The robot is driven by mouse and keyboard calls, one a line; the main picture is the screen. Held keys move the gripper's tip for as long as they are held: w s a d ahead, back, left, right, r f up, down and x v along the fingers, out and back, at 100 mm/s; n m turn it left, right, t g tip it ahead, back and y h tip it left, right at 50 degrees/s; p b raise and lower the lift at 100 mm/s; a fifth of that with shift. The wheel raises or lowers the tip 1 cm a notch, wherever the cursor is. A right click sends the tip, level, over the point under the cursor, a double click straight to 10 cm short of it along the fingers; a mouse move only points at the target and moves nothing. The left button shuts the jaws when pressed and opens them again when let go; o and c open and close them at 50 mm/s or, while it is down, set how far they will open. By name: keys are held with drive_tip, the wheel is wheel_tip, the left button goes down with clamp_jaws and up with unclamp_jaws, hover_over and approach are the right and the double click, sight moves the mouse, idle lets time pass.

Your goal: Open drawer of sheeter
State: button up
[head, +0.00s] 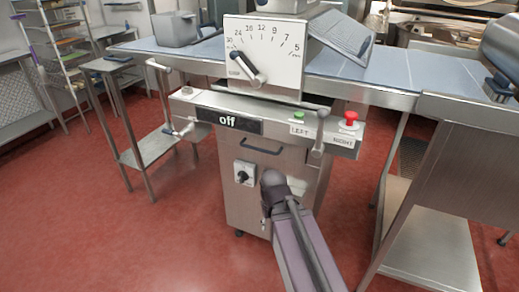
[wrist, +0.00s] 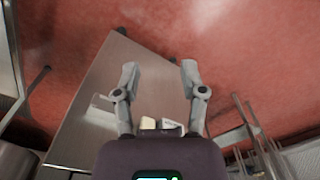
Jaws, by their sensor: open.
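The sheeter (head: 262,55) stands in the middle of the head view, with a steel cabinet below its dial and "off" display. A dark bar handle (head: 262,147) shows on the upper front of the cabinet, below the control strip. My arm reaches up from the bottom of the head view, and its dark end covers part of the cabinet front, below and right of the handle. In the wrist view my gripper (wrist: 158,68) is open, with nothing between its fingertips. The cabinet panel (wrist: 100,70) shows behind and left of the fingers there.
A rotary switch (head: 244,174) sits on the cabinet left of my arm. A lever (head: 320,133) hangs near the red button (head: 351,117). Steel tables stand at right (head: 455,150) and left (head: 150,150). Red floor is clear at front left.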

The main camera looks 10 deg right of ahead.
drive_tip(key=shift+d, duration=0.35)
drive_tip(key=w+a+r+n+t+h+b, duration=0.1)
drive_tip(key=w+r+n+t+h, duration=0.1)
drive_tip(key=w+h, duration=0.35)
drive_tip(key=w+a+r+n+t+h+b, duration=0.1)
drive_tip(key=w+r+n+h, duration=0.15)
drive_tip(key=w, duration=0.65)
drive_tip(key=w+a+r+n+t+h+b, duration=0.1)
drive_tip(key=w+a+r+n+t+h, duration=0.1)
drive_tip(key=w+a+r+t+h, duration=0.3)
drive_tip(key=w+a+r, duration=0.2)
drive_tip(key=w+a, duration=0.1)
drive_tip(key=a, duration=0.1)
drive_tip(key=shift+r+h, duration=0.15)
drive_tip(key=shift+h, duration=0.15)
drive_tip(key=shift+d, duration=0.1)
